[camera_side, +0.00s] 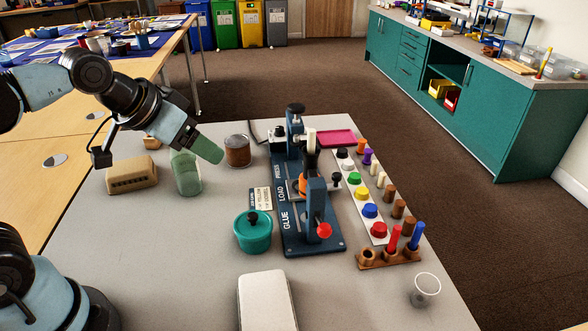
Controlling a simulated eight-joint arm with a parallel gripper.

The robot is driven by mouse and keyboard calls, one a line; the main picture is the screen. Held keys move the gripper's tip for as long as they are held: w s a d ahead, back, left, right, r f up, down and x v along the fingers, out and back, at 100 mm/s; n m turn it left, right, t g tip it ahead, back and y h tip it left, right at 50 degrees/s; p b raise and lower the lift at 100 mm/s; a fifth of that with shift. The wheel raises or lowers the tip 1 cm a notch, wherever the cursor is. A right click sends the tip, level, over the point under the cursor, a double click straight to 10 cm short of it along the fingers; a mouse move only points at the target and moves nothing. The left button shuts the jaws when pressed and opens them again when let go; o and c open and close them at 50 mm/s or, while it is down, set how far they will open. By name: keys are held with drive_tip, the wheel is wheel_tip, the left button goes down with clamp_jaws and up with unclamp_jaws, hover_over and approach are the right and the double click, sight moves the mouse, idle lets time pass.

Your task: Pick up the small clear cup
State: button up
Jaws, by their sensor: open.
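The small clear cup (424,291) stands upright on the grey table near its front right corner, with its pale round rim facing up. My gripper (209,151) is at the upper left, with greenish fingers pointing down to the right. It is far from the cup, with the blue machine between them in the picture. I see nothing held in it. The gap between the fingers is hard to make out from this side.
A clear greenish jar (187,177) stands just below my gripper, beside a tan block (131,176). A brown-filled jar (237,151), teal pot (253,234), blue glue press (312,239) and white box (266,301) lie between. A wooden peg rack (389,260) stands behind the cup.

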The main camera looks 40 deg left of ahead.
drive_tip(key=w+d+r+m+t+h, duration=0.1)
drive_tip(key=w+d+m+h, duration=0.15)
drive_tip(key=w+d, duration=0.55)
drive_tip(key=s+d+f+m+h, duration=0.2)
drive_tip(key=d+m+h, duration=0.4)
drive_tip(key=d, duration=2.2)
approach(435, 284)
drive_tip(key=shift+w+d+f+t, duration=0.15)
drive_tip(key=shift+w+d, duration=0.2)
drive_tip(key=shift+d, duration=0.15)
drive_tip(key=shift+w+d+f+t, duration=0.15)
drive_tip(key=shift+w+d, duration=0.15)
drive_tip(key=shift+d, duration=0.2)
drive_tip(key=shift+w+d+f, duration=0.1)
drive_tip(key=shift+f, duration=0.35)
drive_tip(key=shift+x, duration=3.55)
drive_tip(key=shift+f, duration=0.15)
drive_tip(key=c, duration=1.1)
